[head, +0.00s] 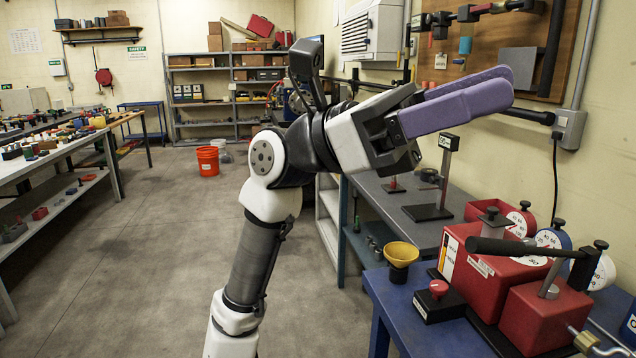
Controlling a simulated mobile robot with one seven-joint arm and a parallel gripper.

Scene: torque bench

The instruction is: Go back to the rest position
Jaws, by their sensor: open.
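My gripper (506,88) is in the head view, raised in the upper right part of the picture. Its two purple fingers point to the right and overlap from this angle. The gripper is open and I see nothing held between the fingers. My arm rises from the bottom of the picture and bends at a white joint below the gripper. The gripper appears above the bench side, apart from the things on it, though its exact distance from the wall is hard to tell.
A blue bench (408,318) at the right holds red boxes (495,275), a yellow funnel (401,254) and a red-knobbed box (438,300). A stand (446,165) rises behind. An orange bucket (208,161) stands on the open floor. Left tables (60,155) hold small parts.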

